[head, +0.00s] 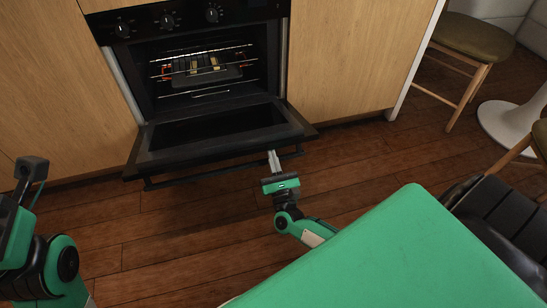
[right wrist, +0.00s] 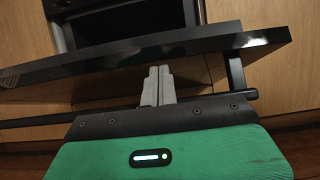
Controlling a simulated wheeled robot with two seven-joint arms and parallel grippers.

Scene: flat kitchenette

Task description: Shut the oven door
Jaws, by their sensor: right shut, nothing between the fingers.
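The oven (head: 205,70) is built into wooden cabinets, and its black door (head: 220,131) is hinged down, wide open. A bar handle (head: 210,170) runs along the door's outer edge. My right gripper (head: 272,153) is shut and empty, with its fingertips at the right part of the door's outer edge. In the right wrist view, the shut fingers (right wrist: 158,72) point at the underside of the door (right wrist: 150,50), near the handle bar (right wrist: 40,122); I cannot tell if they touch. My left arm shows at the left edge, but its fingers are not visible.
Inside the oven are lit racks with a tray (head: 205,75) holding some items. Wooden cabinet fronts (head: 345,55) flank the oven. A chair (head: 470,40) and a white round table base (head: 510,122) stand at the right. The wooden floor before the oven is clear.

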